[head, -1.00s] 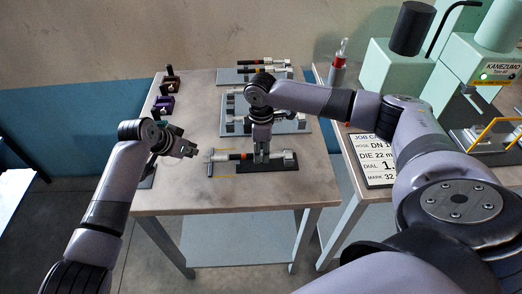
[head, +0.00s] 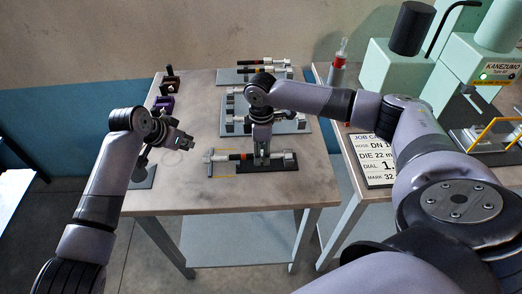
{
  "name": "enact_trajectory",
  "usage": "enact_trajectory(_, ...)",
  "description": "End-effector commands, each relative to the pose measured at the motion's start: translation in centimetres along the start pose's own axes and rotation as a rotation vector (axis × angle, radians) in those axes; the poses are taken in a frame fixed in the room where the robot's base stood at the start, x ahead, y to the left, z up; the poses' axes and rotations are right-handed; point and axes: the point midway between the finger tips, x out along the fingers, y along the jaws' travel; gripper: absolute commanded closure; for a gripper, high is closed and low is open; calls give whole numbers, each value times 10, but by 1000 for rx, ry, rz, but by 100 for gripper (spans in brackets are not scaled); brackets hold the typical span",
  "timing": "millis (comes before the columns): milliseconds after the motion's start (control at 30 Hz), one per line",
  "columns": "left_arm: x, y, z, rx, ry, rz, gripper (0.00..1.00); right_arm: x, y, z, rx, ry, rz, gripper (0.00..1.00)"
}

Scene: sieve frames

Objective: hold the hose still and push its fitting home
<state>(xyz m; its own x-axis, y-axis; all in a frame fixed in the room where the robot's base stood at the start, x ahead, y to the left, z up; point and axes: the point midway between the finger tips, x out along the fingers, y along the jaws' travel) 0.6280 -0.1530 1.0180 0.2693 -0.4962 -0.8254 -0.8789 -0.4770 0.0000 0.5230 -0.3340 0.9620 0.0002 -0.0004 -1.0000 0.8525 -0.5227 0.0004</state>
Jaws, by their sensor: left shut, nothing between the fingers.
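The hose (head: 235,156) is a short black piece with an orange-red band and pale ends. It lies level across a dark base plate (head: 285,167) near the front of the table. A metal fitting (head: 281,157) shows at its right end, and a grey T-shaped piece (head: 208,161) stands at its left end. My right gripper (head: 262,159) points straight down over the hose, between the band and the fitting. Its fingertips are too small to tell whether they grip. My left gripper (head: 187,145) is shut and empty, in the air left of the T-shaped piece.
Grey racks (head: 292,126) with more hose pieces stand behind. Small brown and purple holders (head: 163,104) sit at the table's left edge. A job card (head: 371,160) and a green machine (head: 398,72) are on the right. The table's front left is clear.

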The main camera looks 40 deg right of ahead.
Motion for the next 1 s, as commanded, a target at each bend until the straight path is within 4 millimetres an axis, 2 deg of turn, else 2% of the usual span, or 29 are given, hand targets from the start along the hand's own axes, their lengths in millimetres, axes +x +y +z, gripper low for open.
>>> enact_trajectory(333,0,0,0,0,0,0,100,0,0,0,0,0,0,53)
enact_trajectory(467,0,0,0,0,0,0,100,-8,0,0,-1,1,1,53)
enact_trajectory(567,0,0,0,0,0,0,100,-23,1,0,0,2,2,53)
enact_trajectory(800,0,0,0,0,0,0,100,-76,1,-1,0,2,3,53)
enact_trajectory(1000,0,0,0,0,0,0,100,-107,1,-1,-1,2,2,53)
